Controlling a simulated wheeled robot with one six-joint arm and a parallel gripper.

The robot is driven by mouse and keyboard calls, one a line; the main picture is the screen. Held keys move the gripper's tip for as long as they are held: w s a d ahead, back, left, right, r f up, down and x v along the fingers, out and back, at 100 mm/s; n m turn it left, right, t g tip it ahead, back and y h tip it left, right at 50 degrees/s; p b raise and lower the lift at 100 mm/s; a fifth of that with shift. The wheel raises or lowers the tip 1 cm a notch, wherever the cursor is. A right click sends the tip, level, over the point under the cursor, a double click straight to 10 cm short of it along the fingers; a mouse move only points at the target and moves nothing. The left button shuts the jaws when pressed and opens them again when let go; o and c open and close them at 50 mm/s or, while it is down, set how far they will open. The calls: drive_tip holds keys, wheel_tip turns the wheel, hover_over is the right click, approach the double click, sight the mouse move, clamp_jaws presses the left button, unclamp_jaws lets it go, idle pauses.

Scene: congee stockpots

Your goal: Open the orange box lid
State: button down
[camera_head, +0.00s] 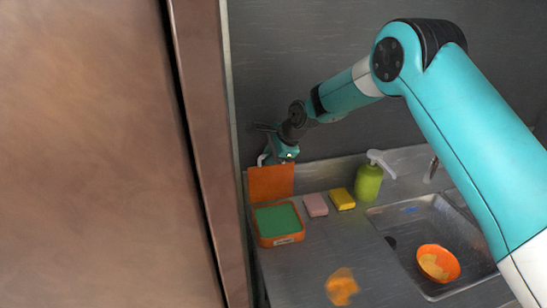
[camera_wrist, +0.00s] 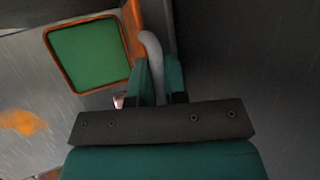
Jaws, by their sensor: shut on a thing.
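The orange box (camera_head: 281,241) stands open on the steel counter, with a green inside showing. Its orange lid (camera_head: 270,183) stands roughly upright along the box's back edge. In the wrist view the box (camera_wrist: 90,93) is at upper left, and the lid (camera_wrist: 134,28) shows as a thin edge-on strip. My gripper (camera_head: 279,156) is behind the top of the lid. In the wrist view my gripper (camera_wrist: 160,72) has its teal fingers shut on a curved grey handle (camera_wrist: 152,48) beside the lid. Where the handle joins the lid is hidden.
A pink sponge (camera_head: 316,205), a yellow sponge (camera_head: 342,199) and a green soap bottle (camera_head: 369,182) stand right of the box. A sink (camera_head: 408,225) holds an orange bowl (camera_head: 438,263). An orange patch (camera_head: 341,287) lies on the front counter. A brown panel (camera_head: 100,150) fills the left.

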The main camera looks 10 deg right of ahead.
drive_tip(key=shift+w+a, duration=0.25)
drive_tip(key=c, duration=1.3)
unclamp_jaws()
drive_tip(key=shift+d, duration=0.1)
drive_tip(key=shift+o, duration=0.6)
drive_tip(key=shift+s+f, duration=0.15)
drive_tip(key=shift+d, duration=0.1)
drive_tip(key=b+v, duration=0.4)
drive_tip(key=v, duration=1.4)
drive_tip(key=shift+w+b, duration=0.3)
drive_tip(key=shift+b, duration=0.1)
